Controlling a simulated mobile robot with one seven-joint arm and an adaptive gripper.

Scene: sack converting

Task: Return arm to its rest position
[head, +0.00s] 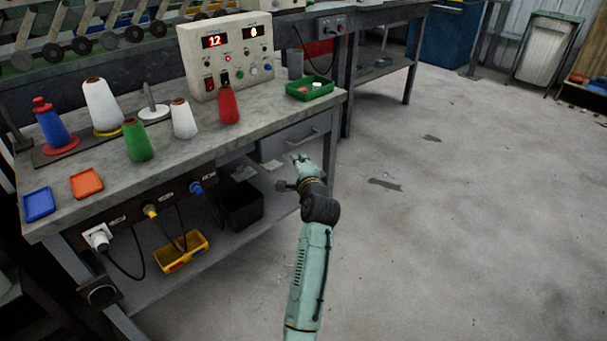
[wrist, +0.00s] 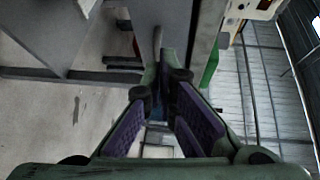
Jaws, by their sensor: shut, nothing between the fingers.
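My gripper (head: 299,160) is at the end of my green arm, beside the right end of the workbench (head: 262,122) in the head view. It appears close to the bench's front edge and drawer, with no visible contact. In the wrist view my gripper (wrist: 165,80) shows its two purple-padded fingers converging at the tips. It is shut and holds nothing. The exact gap between the gripper and the bench is hard to tell.
A yellow bin (head: 181,251) and a black bin (head: 243,205) sit on the lower shelf. The floor (head: 450,230) to the right is clear.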

